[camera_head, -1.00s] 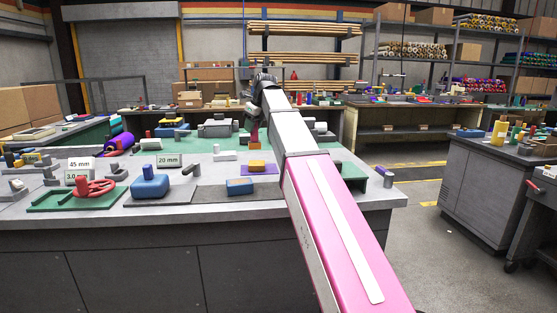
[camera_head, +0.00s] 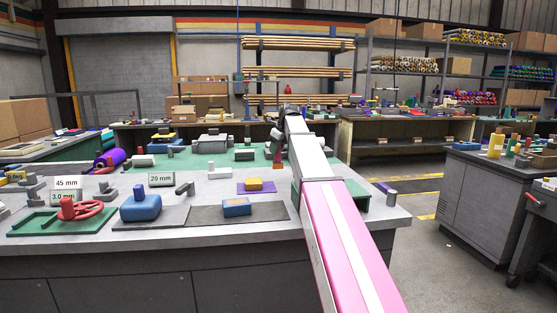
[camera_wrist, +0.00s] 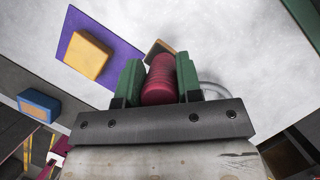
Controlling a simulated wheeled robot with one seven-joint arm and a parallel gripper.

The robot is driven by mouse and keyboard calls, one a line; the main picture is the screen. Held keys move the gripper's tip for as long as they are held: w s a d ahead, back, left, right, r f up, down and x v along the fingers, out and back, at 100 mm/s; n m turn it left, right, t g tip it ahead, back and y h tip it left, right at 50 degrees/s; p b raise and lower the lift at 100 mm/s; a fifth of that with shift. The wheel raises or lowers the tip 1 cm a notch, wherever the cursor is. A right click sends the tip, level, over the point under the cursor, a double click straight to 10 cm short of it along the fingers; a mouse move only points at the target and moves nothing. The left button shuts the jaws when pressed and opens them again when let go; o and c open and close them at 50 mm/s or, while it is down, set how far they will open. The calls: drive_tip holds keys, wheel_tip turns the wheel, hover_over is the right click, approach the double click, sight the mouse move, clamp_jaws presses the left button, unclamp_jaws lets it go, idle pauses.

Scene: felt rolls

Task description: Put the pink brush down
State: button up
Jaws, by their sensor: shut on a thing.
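The pink brush (camera_wrist: 160,84) shows in the wrist view as a dark pink, ridged rounded body between two green fingers. My gripper (camera_wrist: 160,70) is shut on it. A tan edge (camera_wrist: 158,47) shows just past the brush; I cannot tell whether it is part of it. In the head view my gripper (camera_head: 277,153) is over the grey bench (camera_head: 215,187), right of the purple mat, with a small reddish part of the brush (camera_head: 277,169) below it. I cannot tell whether the brush touches the bench.
An orange block (camera_head: 254,184) lies on the purple mat (camera_head: 242,190). A blue block (camera_head: 236,207) lies on a dark mat (camera_head: 270,211). A red handwheel (camera_head: 80,210) and a larger blue item (camera_head: 140,207) stand left. A pale ring (camera_wrist: 215,88) lies right of the fingers.

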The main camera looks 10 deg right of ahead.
sight(278, 158)
drive_tip(key=shift+w+d+f, duration=0.35)
drive_tip(key=shift+d, duration=0.15)
drive_tip(key=shift+f, duration=2)
drive_tip(key=shift+f, duration=0.15)
drive_tip(key=o, duration=0.9)
drive_tip(key=shift+o, duration=0.2)
drive_tip(key=v, duration=1.2)
